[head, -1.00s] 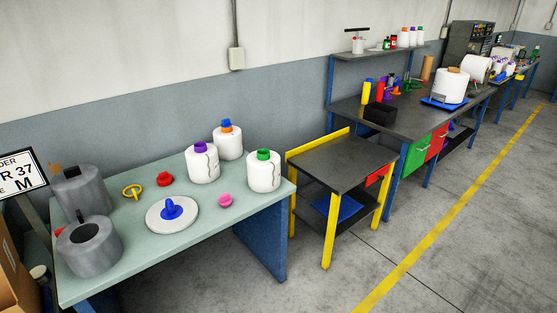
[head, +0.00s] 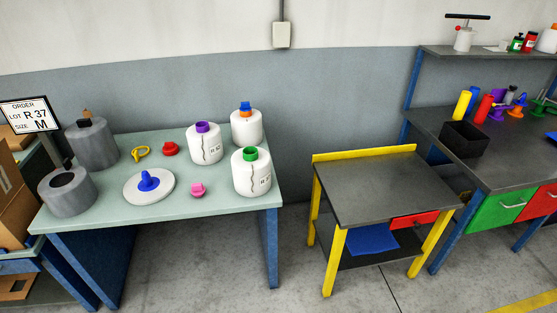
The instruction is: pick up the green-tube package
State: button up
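The green-tube package (head: 252,178) is a white yarn bobbin with a green tube end on top. It stands upright near the right front corner of the pale green table (head: 110,222). A white bobbin with a purple tube (head: 205,148) stands to its left and a little behind. A white bobbin with a blue and orange top (head: 246,129) stands behind it. My gripper is not in view.
Grey cylinders (head: 67,192) stand at the table's left end. A blue-knobbed white disc (head: 148,188), a pink piece (head: 197,190), a red piece (head: 169,149) and a yellow ring (head: 140,154) lie between. A yellow-legged cart (head: 375,190) stands right, with floor between.

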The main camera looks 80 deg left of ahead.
aim_at(252, 165)
jog(key=i, duration=0.85)
jog(key=u, duration=3.45)
